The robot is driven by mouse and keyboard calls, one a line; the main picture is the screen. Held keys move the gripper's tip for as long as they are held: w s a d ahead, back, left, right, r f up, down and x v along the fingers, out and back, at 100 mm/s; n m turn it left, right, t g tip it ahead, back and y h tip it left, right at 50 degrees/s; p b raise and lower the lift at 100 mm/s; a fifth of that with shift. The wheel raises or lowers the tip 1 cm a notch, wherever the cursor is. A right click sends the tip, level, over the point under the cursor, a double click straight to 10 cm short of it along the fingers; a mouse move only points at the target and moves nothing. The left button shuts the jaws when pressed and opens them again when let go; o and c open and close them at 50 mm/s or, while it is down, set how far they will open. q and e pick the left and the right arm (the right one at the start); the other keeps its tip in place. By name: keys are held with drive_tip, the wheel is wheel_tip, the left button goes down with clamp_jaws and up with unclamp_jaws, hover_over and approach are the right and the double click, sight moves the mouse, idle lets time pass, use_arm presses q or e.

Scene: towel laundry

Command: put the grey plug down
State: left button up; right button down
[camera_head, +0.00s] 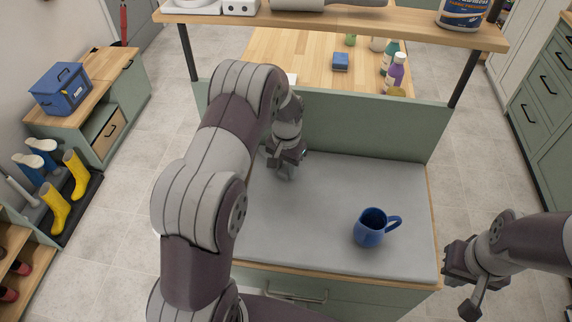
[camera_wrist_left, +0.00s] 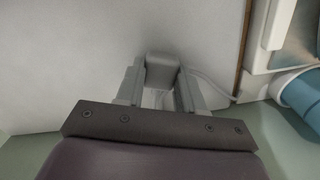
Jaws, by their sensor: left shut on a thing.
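The grey plug (camera_wrist_left: 162,70) is a small rounded block between the two fingers of my left gripper (camera_wrist_left: 158,88) in the left wrist view. The gripper is shut on it, and a pale cord runs off to the right from there. In the head view my left gripper (camera_head: 285,165) is low over the back left of the grey worktop (camera_head: 310,215). The plug cannot be made out clearly there, and I cannot tell whether it touches the surface. My right gripper (camera_head: 462,284) is open and empty, off the worktop's right edge.
A blue mug (camera_head: 369,228) stands on the right front of the worktop. A green panel (camera_head: 350,127) rises behind it, with a wooden shelf (camera_head: 400,28) above. The worktop's middle is clear. A white object and a teal cylinder (camera_wrist_left: 303,95) show at the wrist view's right.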

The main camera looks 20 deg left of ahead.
use_arm(q)
drive_tip(key=shift+f, duration=0.15)
drive_tip(key=shift+f+b, duration=0.35)
drive_tip(key=shift+f, duration=0.1)
drive_tip(key=o, duration=1.1)
drive_tip(key=shift+s, duration=0.15)
drive_tip(key=shift+o, duration=0.2)
drive_tip(key=shift+d, duration=0.1)
